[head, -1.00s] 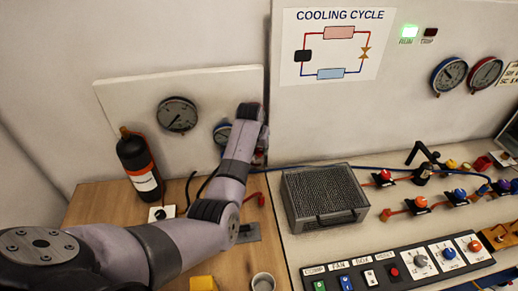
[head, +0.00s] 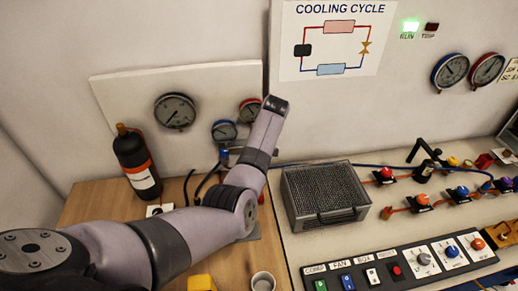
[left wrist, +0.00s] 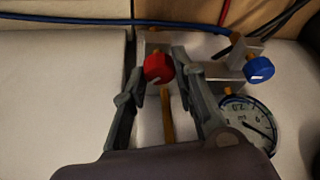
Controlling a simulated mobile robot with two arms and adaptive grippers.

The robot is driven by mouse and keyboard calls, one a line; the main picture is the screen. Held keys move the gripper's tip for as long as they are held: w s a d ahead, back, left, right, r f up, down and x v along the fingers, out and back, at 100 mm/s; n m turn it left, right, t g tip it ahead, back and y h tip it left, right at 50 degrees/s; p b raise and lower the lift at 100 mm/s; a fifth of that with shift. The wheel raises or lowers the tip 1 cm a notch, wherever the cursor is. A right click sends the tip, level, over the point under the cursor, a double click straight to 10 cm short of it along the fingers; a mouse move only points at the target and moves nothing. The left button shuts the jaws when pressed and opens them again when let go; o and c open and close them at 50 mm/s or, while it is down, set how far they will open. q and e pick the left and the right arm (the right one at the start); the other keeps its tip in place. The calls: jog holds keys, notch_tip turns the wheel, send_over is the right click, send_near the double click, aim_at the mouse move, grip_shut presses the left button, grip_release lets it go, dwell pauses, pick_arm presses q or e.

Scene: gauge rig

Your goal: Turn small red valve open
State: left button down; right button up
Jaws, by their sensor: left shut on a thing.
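The small red valve (left wrist: 157,67) is a round red knob on a grey metal block, seen in the left wrist view. My left gripper (left wrist: 160,63) is shut on it, one finger on each side. In the head view my left arm (head: 262,140) reaches up to the panel and hides the red valve and the fingertips. The blue valve knob (left wrist: 259,69) is to the right of the red one in the left wrist view. It also shows in the head view (head: 224,155). My right gripper is not in view.
A blue-rimmed gauge (head: 224,131) and a red-rimmed gauge (head: 250,110) are beside my left arm. A large gauge (head: 175,111) is further left. A black bottle (head: 136,162) stands on the wooden table. A meshed metal box (head: 325,194) lies right of the arm.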

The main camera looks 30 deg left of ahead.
pick_arm(q)
jog(key=n+g+b, duration=0.1)
jog(key=n+b, duration=0.1)
jog(key=b, duration=0.1)
jog(key=n+g+b, duration=0.1)
jog(key=n+b, duration=0.4)
jog(key=b, duration=0.2)
jog(key=shift+w+f+n+g+y, duration=0.2)
jog(key=shift+w+n+g+y, duration=0.1)
jog(key=shift+g+y, duration=0.1)
jog(key=shift+s+r+n+g+b, duration=0.1)
jog(key=shift+r+n+g+b, duration=0.2)
jog(key=shift+n+b, duration=0.7)
jog(key=shift+b, duration=0.3)
jog(key=c, duration=1.3)
grip_release()
jog(key=shift+d+r, duration=0.1)
jog(key=v, duration=0.7)
jog(key=shift+r, duration=0.1)
